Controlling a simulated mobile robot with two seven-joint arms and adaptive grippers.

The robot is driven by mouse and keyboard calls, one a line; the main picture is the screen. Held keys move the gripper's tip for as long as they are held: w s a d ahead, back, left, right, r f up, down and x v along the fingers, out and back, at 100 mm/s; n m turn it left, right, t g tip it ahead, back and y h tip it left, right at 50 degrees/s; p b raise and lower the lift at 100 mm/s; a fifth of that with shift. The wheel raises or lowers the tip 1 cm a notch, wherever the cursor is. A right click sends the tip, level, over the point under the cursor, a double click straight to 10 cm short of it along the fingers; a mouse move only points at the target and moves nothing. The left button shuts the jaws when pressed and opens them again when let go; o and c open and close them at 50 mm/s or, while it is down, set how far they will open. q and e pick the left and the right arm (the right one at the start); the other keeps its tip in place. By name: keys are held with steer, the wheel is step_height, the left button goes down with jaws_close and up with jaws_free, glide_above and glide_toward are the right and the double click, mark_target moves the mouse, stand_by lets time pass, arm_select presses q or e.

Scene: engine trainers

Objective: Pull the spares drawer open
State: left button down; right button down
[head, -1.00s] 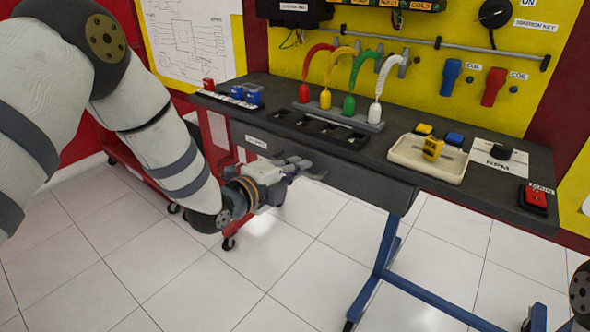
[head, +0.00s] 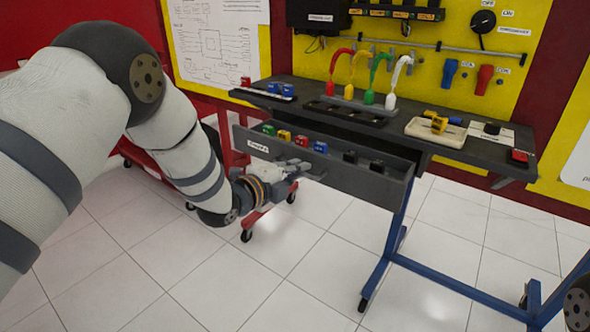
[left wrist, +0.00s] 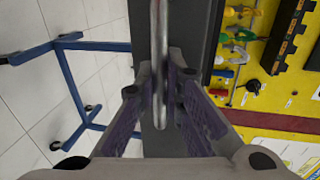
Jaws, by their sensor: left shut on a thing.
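The spares drawer (head: 345,183) stands pulled out from under the dark bench top in the head view. Its label shows at the left of its front. Green, yellow, red and blue blocks and several black pieces lie in a row inside it. My left gripper (head: 298,170) is at the middle of the drawer front, shut on the handle. In the left wrist view the metal handle bar (left wrist: 160,60) runs between the two fingers of the left gripper (left wrist: 165,95). In the head view the gripper hides most of the handle. My right gripper is not in view.
The bench top (head: 470,150) carries a cream tray (head: 415,130), a black rack, coloured leads and a red button (head: 519,157). Blue bench legs (head: 388,245) stand below right. A red wheeled frame (head: 262,212) is behind my left gripper. The tiled floor in front is clear.

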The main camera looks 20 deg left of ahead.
arm_select(q)
steer(key=shift+s, duration=0.15)
steer(key=c, duration=2)
jaws_free()
steer(key=shift+o, duration=0.2)
steer(key=v, duration=1.1)
steer(key=shift+s, duration=0.35)
steer(key=shift+a+r, duration=0.1)
steer(key=shift+a, duration=0.05)
